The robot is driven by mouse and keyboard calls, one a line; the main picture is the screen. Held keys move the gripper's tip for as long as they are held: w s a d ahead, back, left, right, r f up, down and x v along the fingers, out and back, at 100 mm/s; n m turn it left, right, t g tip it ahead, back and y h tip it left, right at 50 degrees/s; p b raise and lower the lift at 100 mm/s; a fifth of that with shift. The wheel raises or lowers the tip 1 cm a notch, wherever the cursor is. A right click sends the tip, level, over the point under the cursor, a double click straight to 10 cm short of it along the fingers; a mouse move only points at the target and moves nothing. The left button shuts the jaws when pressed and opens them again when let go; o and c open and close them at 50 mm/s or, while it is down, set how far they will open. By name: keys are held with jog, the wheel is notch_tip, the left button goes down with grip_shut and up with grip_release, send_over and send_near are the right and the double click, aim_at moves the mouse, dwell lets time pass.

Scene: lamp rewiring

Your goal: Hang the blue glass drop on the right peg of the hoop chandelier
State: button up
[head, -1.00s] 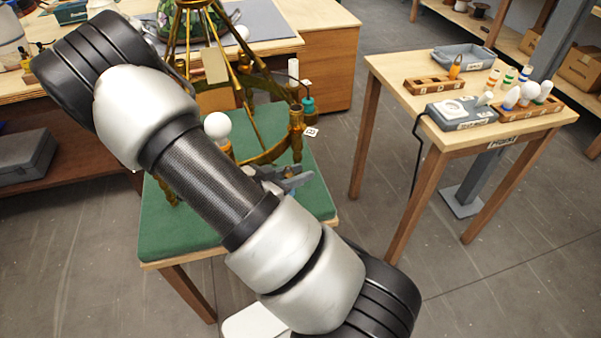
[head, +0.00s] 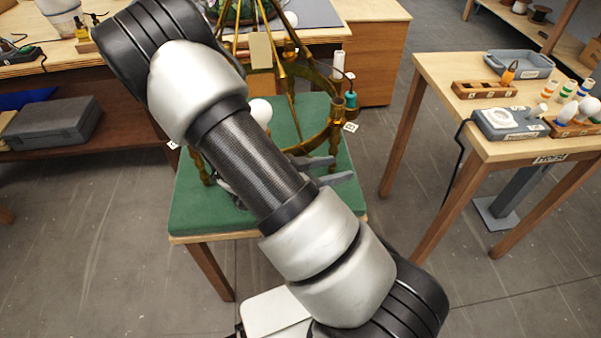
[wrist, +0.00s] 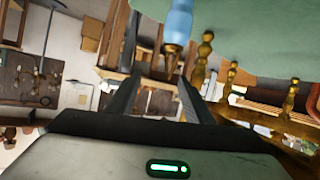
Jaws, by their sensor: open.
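The brass hoop chandelier (head: 336,130) stands on a green-topped table, partly hidden behind my arm. A white round bulb (head: 260,110) and a teal fitting (head: 350,98) are on it. My gripper (head: 332,170) is open beside the hoop's near right side, low over the green top. In the wrist view, which looks upside down, a light blue piece with a brass end (wrist: 178,22), likely the blue glass drop, shows at the top, just beyond and between my open fingers (wrist: 165,78). Whether it hangs on a peg, I cannot tell.
The green table top (head: 200,215) has bare room at its front left. A wooden side table (head: 440,75) at the right holds a grey tray (head: 520,64), a wooden block (head: 485,90) and a grey device (head: 508,124). Clear floor lies between the tables.

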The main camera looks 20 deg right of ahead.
jog(key=p+v, duration=0.2)
jog(key=v, duration=1.5)
jog(key=shift+a+p, duration=0.2)
jog(key=shift+p, duration=0.15)
